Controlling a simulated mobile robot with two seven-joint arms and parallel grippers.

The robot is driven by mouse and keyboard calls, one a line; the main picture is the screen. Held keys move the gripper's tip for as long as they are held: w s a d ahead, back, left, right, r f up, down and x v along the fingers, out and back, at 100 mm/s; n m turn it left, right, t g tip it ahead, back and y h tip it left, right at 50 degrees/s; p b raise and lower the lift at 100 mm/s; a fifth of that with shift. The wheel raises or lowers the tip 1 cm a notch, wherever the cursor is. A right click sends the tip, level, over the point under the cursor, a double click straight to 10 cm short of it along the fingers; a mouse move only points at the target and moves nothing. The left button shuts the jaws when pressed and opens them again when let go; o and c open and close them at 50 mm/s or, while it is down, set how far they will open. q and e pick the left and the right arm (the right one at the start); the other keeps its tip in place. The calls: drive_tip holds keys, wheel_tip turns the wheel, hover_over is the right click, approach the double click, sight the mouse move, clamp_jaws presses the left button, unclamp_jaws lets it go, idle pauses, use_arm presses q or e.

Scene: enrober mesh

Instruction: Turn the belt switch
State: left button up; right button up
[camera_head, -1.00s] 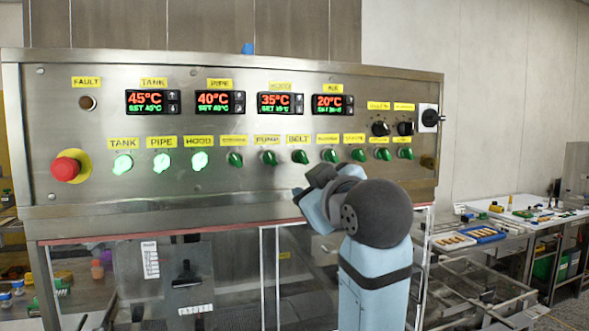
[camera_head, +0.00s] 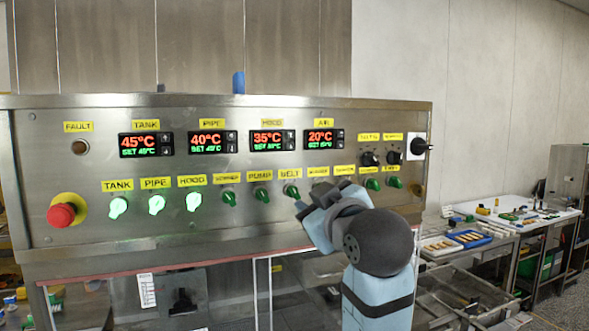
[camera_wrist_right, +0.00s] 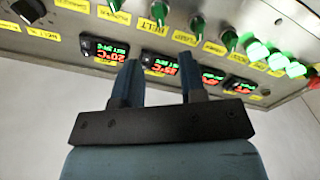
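The belt switch (camera_head: 291,190) is a green knob under the yellow BELT label (camera_head: 291,173) on the steel control panel (camera_head: 300,225). It sits in a row of similar knobs. My right gripper (camera_head: 308,203) is in front of the panel, just below and right of this knob in the head view. In the right wrist view, my right gripper (camera_wrist_right: 160,85) has its two fingers apart with nothing between them. The BELT label (camera_wrist_right: 160,12) is near the top edge there, ahead of the fingers. Contact with the knob is not visible. My left gripper is not in view.
A red emergency button (camera_head: 61,215) is at the panel's left. Lit knobs (camera_head: 156,205) and other green knobs (camera_head: 262,195) flank the belt switch. Temperature displays (camera_head: 211,142) are above. A side table (camera_head: 520,218) with small items stands at right.

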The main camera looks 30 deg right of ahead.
sight(296, 191)
drive_tip(key=p+x, duration=0.2)
drive_tip(key=x, duration=0.7)
drive_tip(key=shift+w, duration=0.55)
drive_tip(key=shift+w+d+f, duration=0.1)
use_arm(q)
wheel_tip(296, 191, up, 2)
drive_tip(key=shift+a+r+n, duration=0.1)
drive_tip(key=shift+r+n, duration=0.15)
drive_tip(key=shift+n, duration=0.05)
use_arm(e)
drive_tip(key=c, duration=0.7)
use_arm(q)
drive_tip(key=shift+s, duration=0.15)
use_arm(e)
drive_tip(key=shift+m, duration=0.8)
drive_tip(key=m, duration=0.4)
drive_tip(key=shift+d, duration=0.15)
drive_tip(key=m, duration=0.6)
drive_tip(key=shift+d, duration=0.25)
